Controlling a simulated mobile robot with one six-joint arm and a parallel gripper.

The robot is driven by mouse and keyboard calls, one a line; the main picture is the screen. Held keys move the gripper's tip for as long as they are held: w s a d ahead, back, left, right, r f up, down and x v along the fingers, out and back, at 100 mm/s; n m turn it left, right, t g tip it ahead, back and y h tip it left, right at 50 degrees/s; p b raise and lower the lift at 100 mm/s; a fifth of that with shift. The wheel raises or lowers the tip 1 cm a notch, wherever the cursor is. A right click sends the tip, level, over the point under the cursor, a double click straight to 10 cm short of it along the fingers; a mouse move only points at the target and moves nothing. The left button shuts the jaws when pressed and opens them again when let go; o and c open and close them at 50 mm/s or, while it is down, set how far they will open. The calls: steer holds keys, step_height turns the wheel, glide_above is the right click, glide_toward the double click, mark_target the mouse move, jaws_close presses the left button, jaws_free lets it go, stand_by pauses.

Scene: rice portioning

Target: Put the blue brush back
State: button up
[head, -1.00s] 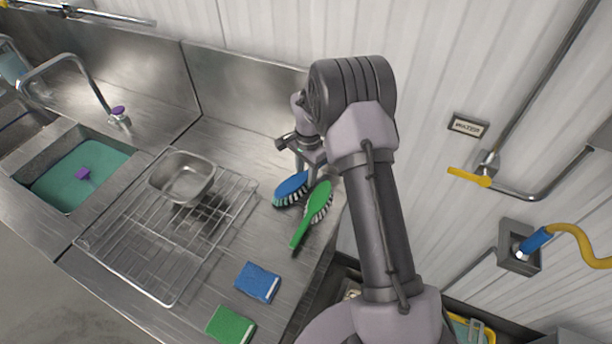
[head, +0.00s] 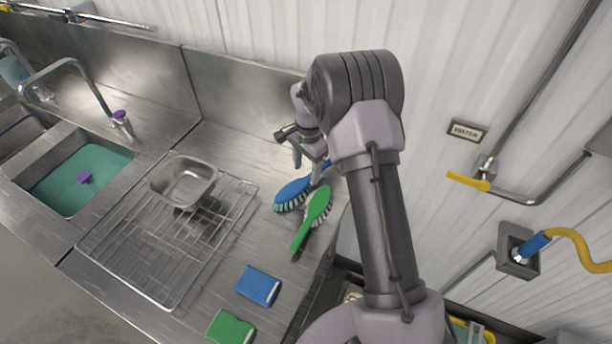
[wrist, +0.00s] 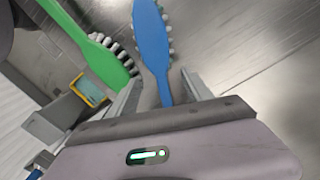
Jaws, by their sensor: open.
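The blue brush (head: 294,190) lies on the steel counter with its bristles facing down, beside the green brush (head: 313,214). In the wrist view the blue brush (wrist: 152,45) runs up from between my open fingers, its handle end partly hidden by the gripper body. The green brush (wrist: 95,55) lies to its left, outside the fingers. My gripper (head: 312,161) is open over the handle end of the blue brush; it also shows in the wrist view (wrist: 160,88). I cannot tell whether a finger touches the handle.
A wire rack (head: 130,245) with a metal pan (head: 184,178) stands to the left. A blue sponge (head: 258,286) and a green sponge (head: 231,327) lie near the front. The sink (head: 80,180) is at far left, and the wall rises close behind my arm.

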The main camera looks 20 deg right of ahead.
step_height(320, 180, up, 10)
steer(key=p, duration=0.1)
step_height(320, 180, up, 11)
steer(key=n+t, duration=0.2)
steer(key=n, duration=0.1)
glide_above(306, 179)
steer(key=s+a, duration=0.4)
steer(key=s, duration=0.2)
steer(key=s+a+r+n+t, duration=0.2)
steer(key=s+a+r+n, duration=0.1)
steer(key=s, duration=0.9)
steer(key=s+a+r+n+t+y, duration=0.1)
steer(key=s+r, duration=0.4)
steer(key=s, duration=0.8)
steer(key=a+n+t, duration=0.1)
steer(key=a+n, duration=0.1)
steer(key=shift+a, duration=0.4)
steer(key=shift+w+f, duration=0.1)
step_height(306, 179, down, 13)
steer(key=b, duration=1.3)
steer(key=shift+f, duration=0.2)
